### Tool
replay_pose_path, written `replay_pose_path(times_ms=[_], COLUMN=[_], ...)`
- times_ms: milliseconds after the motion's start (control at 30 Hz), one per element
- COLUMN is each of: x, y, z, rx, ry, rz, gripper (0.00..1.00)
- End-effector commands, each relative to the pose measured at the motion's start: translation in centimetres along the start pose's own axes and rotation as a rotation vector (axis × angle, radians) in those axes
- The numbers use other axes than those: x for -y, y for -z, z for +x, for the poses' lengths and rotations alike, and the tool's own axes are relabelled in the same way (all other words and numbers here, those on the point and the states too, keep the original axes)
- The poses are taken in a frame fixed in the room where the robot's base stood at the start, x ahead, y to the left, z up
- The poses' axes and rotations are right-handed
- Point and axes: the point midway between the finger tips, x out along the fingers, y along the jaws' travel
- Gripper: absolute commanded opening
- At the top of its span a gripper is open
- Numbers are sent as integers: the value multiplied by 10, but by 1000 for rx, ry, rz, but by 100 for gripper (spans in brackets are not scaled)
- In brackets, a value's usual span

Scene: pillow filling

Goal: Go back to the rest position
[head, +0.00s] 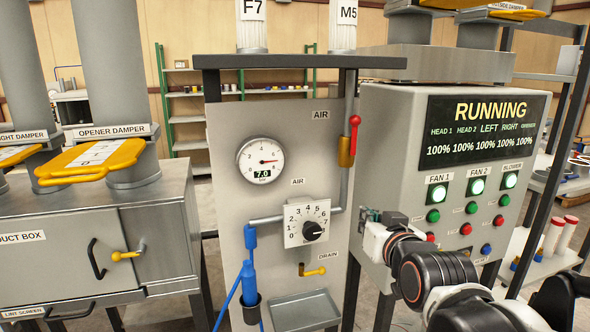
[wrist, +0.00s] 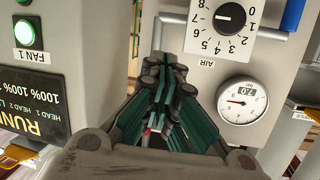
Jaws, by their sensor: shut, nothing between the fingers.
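My gripper (head: 370,217) is in front of the gap between the air panel and the control box in the head view, right of the numbered dial. In the wrist view my gripper (wrist: 158,66) points away from the camera with its fingers together and nothing between them. The rest of my arm reaches in from the lower right of the head view. The rest position itself is not marked in either view.
The air panel (head: 222,180) carries a gauge (head: 261,160), a dial (head: 312,229) and a red-handled valve (head: 353,125). The control box (head: 400,130), with a RUNNING screen (head: 483,131) and lit fan buttons, stands close beside my arm. A steel cabinet (head: 165,215) is at left.

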Motion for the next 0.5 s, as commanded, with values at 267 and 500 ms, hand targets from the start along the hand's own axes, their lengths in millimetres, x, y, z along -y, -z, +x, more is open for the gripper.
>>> replay_pose_path(times_ms=[267,500], x=[-33,-48], y=[-113,-173], z=[-93,-156], rx=[433,672], ry=[-79,-122], rz=[-35,-42], gripper=[0,0])
